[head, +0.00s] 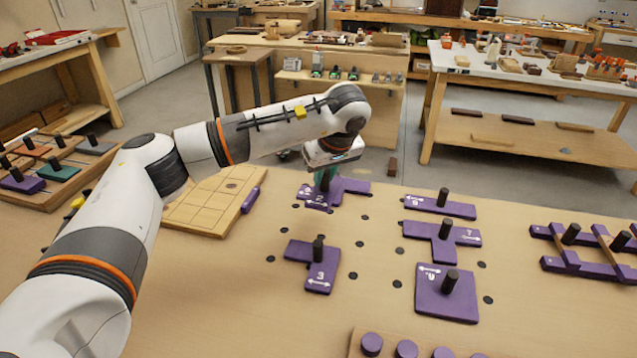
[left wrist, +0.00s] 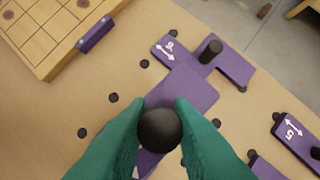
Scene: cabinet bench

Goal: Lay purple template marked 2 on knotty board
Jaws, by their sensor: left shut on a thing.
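My left gripper (head: 326,180) has green fingers shut on the black knob (left wrist: 160,129) of a purple template. This template (head: 320,200) appears to be marked 2 in the head view, and its plate (left wrist: 184,88) shows beyond the fingers in the left wrist view. The fingers hide part of it. It overlaps another purple template (left wrist: 234,66) in that view; I cannot tell how high it is held. The knotty board (head: 207,211), pale with grid lines and a dark knot, lies to the left, apart from the gripper. It also shows in the left wrist view (left wrist: 48,40).
A purple strip (head: 250,200) sits at the board's right edge. Template 3 (head: 300,251) and several other purple templates, such as the square one (head: 433,301), lie to the front and right. Black dots mark the bench. A tray of knobbed pieces (head: 57,172) stands far left.

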